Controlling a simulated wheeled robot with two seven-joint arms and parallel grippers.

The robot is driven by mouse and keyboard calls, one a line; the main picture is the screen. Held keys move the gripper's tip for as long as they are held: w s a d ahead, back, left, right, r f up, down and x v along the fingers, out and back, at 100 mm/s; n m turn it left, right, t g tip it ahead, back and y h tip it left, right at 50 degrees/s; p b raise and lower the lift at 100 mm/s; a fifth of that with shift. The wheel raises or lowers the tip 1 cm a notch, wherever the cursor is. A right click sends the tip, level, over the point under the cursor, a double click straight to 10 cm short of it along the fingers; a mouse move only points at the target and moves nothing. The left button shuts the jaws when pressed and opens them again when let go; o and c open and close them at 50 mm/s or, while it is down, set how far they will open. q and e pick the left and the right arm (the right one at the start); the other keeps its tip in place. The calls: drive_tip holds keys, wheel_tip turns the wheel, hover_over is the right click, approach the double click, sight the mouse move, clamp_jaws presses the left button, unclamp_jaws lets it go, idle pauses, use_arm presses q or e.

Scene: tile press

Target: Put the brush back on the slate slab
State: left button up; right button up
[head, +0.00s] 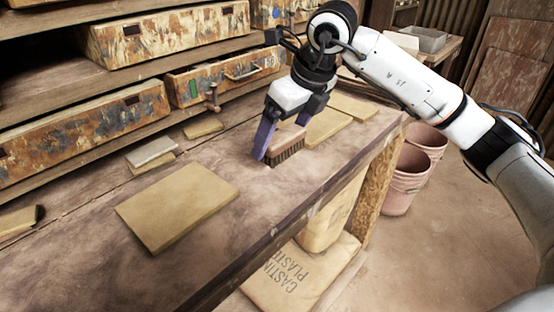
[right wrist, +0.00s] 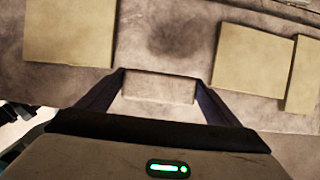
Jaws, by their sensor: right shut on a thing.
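The brush (head: 286,145), a reddish-brown block with dark bristles pointing down, is held over the bench in the head view. My right gripper (head: 284,137) is shut on it, with a purple finger on each side. In the right wrist view the brush's top (right wrist: 158,88) shows between the fingers. I cannot tell whether the bristles touch the bench. A small grey slab (head: 151,151), possibly the slate one, lies at the back left of the bench, partly over a tan piece. My left gripper is not in view.
A large tan board (head: 178,205) lies left of the brush, and more tan boards (head: 352,107) lie right of it. A dusty bench (head: 225,155) has bare room between them. Drawers (head: 225,75) and a clamp (head: 212,97) stand behind. Pink buckets (head: 405,180) stand on the floor.

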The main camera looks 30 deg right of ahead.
drive_tip(key=shift+s+f, duration=0.2)
drive_tip(key=shift+f, duration=3.05)
drive_tip(key=o, duration=1.1)
drive_tip(key=v, duration=1.2)
drive_tip(key=shift+w+r, duration=0.1)
drive_tip(key=shift+r, duration=0.1)
